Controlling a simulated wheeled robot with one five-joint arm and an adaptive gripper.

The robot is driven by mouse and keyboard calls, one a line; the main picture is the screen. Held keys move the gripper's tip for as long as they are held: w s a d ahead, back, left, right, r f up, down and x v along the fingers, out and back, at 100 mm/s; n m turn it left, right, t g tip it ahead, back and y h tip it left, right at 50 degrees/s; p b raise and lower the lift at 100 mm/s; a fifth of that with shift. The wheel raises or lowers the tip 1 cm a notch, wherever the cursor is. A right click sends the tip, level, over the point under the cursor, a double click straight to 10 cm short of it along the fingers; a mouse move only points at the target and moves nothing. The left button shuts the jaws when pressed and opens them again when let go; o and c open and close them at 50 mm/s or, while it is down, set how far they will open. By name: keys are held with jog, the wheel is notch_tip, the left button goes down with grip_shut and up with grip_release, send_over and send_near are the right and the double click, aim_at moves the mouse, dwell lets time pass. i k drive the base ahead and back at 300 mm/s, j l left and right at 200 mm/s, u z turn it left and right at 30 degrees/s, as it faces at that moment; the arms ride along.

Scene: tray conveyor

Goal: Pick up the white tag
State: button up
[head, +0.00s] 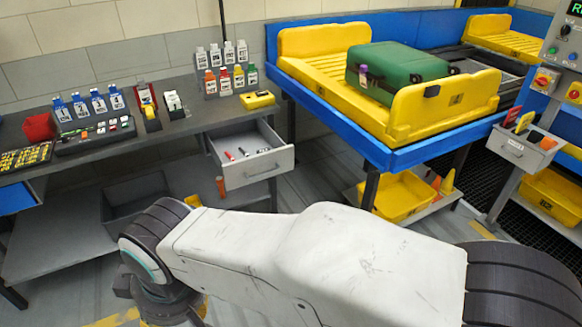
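Several white tags (228,53) stand upright in the top row of a tiered rack at the back of the grey workbench (190,122). Which white tag is meant cannot be told. My arm crosses the lower foreground, well in front of the bench and apart from the rack. My gripper's fingers do not show.
Blue-and-white tags (98,101) stand at the left of the bench. An open drawer (257,163) juts out below, holding pens. A green suitcase (408,68) lies on a yellow tray (410,125) on the blue conveyor (375,152).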

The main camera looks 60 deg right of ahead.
aim_at(216, 55)
jog(key=z, duration=1.75)
jog(key=i+j+u, duration=0.25)
jog(key=j, duration=0.3)
jog(key=i+j+u, duration=0.3)
jog(key=j, duration=0.2)
jog(key=i+j+u, duration=0.25)
jog(key=j, duration=0.25)
jog(key=i+j+u, duration=0.3)
jog(key=j+z, duration=0.1)
jog(key=z, duration=1.45)
jog(key=k+l, duration=0.05)
